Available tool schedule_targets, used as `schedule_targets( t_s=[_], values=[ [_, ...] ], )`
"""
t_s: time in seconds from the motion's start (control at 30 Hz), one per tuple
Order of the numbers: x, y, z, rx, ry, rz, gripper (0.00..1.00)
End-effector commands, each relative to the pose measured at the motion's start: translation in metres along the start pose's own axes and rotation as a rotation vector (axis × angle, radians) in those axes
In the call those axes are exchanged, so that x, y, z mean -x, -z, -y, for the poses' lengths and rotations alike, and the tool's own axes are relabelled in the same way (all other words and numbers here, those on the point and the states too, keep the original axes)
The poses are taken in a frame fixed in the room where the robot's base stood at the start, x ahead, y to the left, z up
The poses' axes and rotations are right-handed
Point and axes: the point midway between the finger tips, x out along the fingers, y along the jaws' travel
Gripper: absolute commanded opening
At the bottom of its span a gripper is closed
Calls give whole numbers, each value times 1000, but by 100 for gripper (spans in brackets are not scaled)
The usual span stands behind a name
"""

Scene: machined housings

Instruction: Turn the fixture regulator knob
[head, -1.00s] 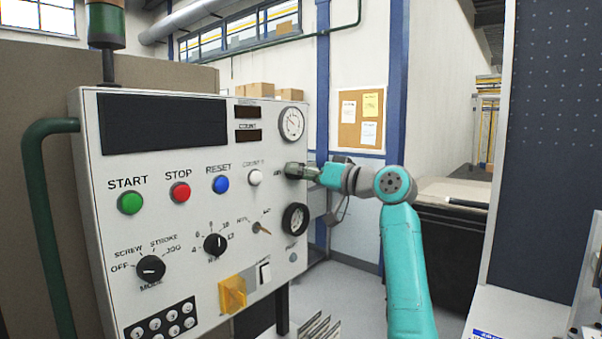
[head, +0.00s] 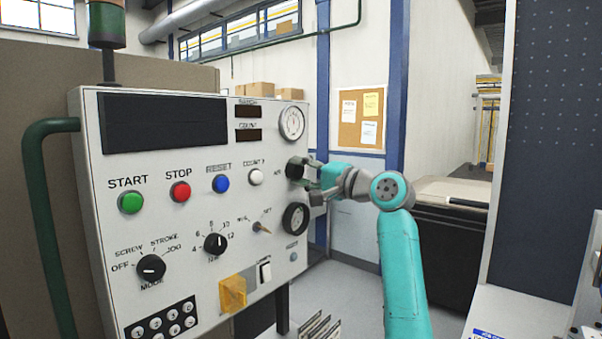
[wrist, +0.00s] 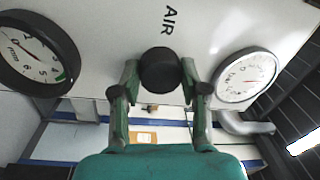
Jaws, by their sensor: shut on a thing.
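The regulator knob (head: 295,168) is a black round knob on the right part of the grey control panel (head: 160,230), below the upper gauge. In the wrist view the knob (wrist: 160,68) shows end-on beside the word AIR. My gripper (head: 304,182) is at the panel with its fingers at the knob. In the wrist view my gripper (wrist: 160,76) has one finger on each side of the knob and is shut on it. The finger pads' contact is partly hidden in the head view.
An upper gauge (head: 291,123) and a lower gauge (head: 295,218) flank the knob closely. A white button (head: 256,177) and a small selector (head: 262,227) sit to its left. A dark-sided bench (head: 455,205) stands behind at right. Open floor shows below the arm.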

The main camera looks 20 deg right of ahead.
Motion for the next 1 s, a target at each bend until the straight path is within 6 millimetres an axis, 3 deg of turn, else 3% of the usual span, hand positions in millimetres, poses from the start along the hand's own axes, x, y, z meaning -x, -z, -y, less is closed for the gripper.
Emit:
schedule_targets(
  t_s=[0.4,0.93,0.97,1.0],
  values=[
    [0,0,-1,-172,-2,-15,9],
    [0,1,-1,-192,-3,-17,9],
    [0,1,-1,-192,-3,-17,51],
    [0,0,-1,-192,-3,-16,61]
  ],
)
